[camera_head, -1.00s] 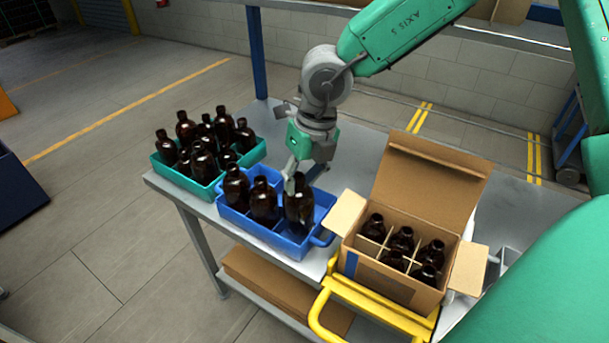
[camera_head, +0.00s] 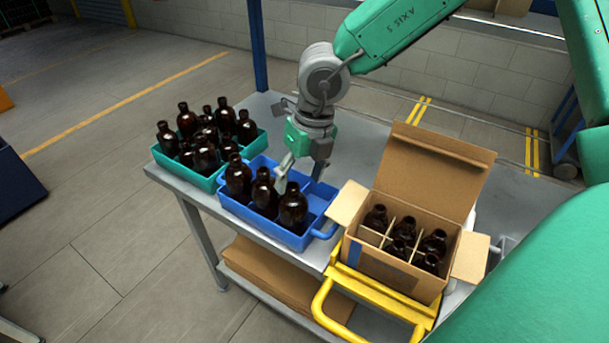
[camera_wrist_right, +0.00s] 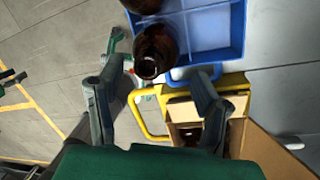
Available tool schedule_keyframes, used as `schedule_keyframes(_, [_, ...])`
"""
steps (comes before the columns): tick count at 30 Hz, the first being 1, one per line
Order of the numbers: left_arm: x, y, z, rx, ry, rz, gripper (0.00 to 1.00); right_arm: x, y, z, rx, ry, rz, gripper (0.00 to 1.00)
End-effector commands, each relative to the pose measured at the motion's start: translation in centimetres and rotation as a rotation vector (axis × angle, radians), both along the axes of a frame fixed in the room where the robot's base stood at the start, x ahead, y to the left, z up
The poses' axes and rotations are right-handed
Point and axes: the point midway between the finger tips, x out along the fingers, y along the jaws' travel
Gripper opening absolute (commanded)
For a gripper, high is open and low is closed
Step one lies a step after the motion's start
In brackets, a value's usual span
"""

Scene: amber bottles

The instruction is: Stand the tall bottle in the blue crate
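The blue crate (camera_head: 265,233) stands on the grey table with three dark amber bottles along its front side. The tall bottle (camera_head: 293,207) appears to be the rightmost one, upright in the crate's right front compartment; its base is hidden by the crate wall. In the right wrist view its dark neck and mouth (camera_wrist_right: 154,52) show near the crate's corner. My right gripper (camera_head: 287,174) is just behind and above this bottle. Its fingers are spread wide in the right wrist view, with the bottle beyond the tips and apart from them. My left gripper is out of view.
A green crate (camera_head: 205,180) full of bottles stands to the left. An open cardboard box (camera_head: 400,270) with dividers and several bottles stands to the right, by a yellow handled frame (camera_head: 322,305). The blue crate's back compartments look empty.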

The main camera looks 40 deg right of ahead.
Motion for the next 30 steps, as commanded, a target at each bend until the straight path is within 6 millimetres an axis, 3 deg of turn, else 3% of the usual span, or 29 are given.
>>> schedule_keyframes(10, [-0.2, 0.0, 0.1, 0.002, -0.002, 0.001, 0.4, 0.0, -0.7, 0.7, 0.007, -0.002, -0.002, 0.6])
schedule_keyframes(24, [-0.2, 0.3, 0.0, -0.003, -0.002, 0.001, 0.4, -0.6, -0.9, 9.9, -0.003, -0.003, 0.0, 0.6])
schedule_keyframes(30, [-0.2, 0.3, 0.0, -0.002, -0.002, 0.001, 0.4, -0.7, -1.1, 11.6, -0.003, 0.0, 0.002, 0.6])
